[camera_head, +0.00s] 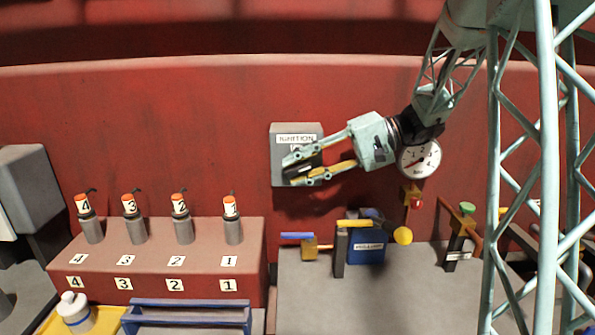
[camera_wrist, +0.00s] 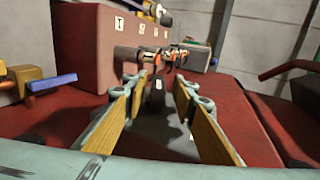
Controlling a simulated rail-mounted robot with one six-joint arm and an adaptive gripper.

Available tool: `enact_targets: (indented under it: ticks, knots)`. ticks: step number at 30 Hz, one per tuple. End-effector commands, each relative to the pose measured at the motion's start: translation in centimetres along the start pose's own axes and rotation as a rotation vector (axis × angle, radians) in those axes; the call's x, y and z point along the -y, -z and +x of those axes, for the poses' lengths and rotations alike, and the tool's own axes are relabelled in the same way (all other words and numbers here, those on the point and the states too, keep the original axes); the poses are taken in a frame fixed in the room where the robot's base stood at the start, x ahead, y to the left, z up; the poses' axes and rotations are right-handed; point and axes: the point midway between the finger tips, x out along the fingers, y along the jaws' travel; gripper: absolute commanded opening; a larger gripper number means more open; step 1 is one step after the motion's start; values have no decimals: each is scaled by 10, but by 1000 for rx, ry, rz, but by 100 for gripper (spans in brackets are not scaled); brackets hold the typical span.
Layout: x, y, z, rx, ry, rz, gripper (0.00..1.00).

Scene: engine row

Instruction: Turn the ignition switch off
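The ignition switch is a grey box (camera_head: 282,140) on the red wall, with a white label reading IGNITION at its top. My gripper (camera_head: 290,170) is in front of the box's lower part. Its fingers point left and cover most of the box's face, so the switch's knob and its position are largely hidden. I cannot tell whether a finger touches it. The two fingers stand apart with nothing clearly held between them; they also stand apart in the wrist view (camera_wrist: 162,82). The ignition box is not recognisable in the wrist view.
A round gauge (camera_head: 420,158) is on the wall beside my wrist. Several numbered plugs (camera_head: 183,222) stand on a red block (camera_head: 150,250) at left. Below are a blue box (camera_head: 366,250), a yellow lever (camera_head: 365,224) and a grey bench top (camera_head: 370,300). The wall left of the ignition box is clear.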

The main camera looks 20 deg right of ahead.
Motion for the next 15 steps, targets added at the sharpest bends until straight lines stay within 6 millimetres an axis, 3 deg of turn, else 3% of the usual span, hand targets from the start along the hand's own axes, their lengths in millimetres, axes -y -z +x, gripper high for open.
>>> enact_targets:
  ticks: [9, 11, 15]
  knots:
    - [28, 0, -11, -1, 1, -3, 26]
    - [36, 0, -14, -1, 2, -4, 32]
    - [56, 1, -22, -3, 4, -7, 54]
